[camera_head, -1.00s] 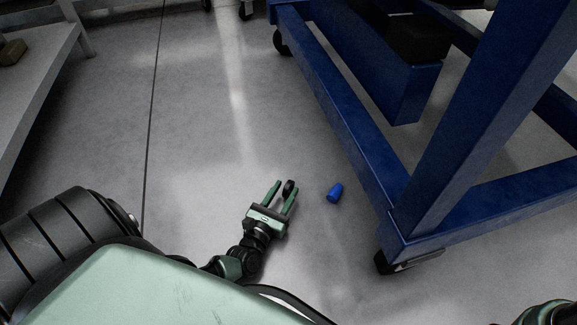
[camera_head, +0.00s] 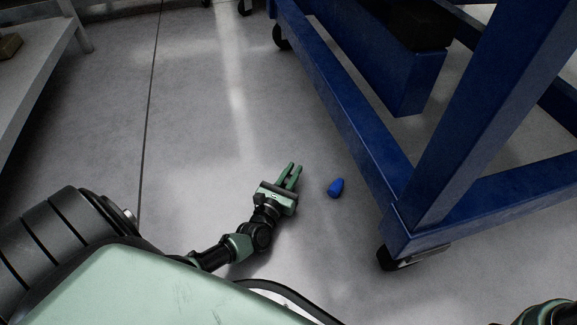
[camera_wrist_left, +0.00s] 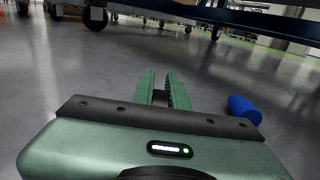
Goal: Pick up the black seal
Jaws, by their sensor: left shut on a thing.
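My left gripper (camera_head: 293,170) is low over the floor in the head view, with its green fingers drawn close together. In the left wrist view the left gripper (camera_wrist_left: 162,78) is shut on a small dark piece, the black seal (camera_wrist_left: 159,97), which shows between the fingers. In the head view the seal is hard to make out between the fingers. My right gripper is not in view.
A small blue part (camera_head: 336,188) lies on the floor just right of the left gripper; it also shows in the left wrist view (camera_wrist_left: 244,108). A blue wheeled frame (camera_head: 365,150) stands on the right. A grey shelf (camera_head: 40,70) is at the left.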

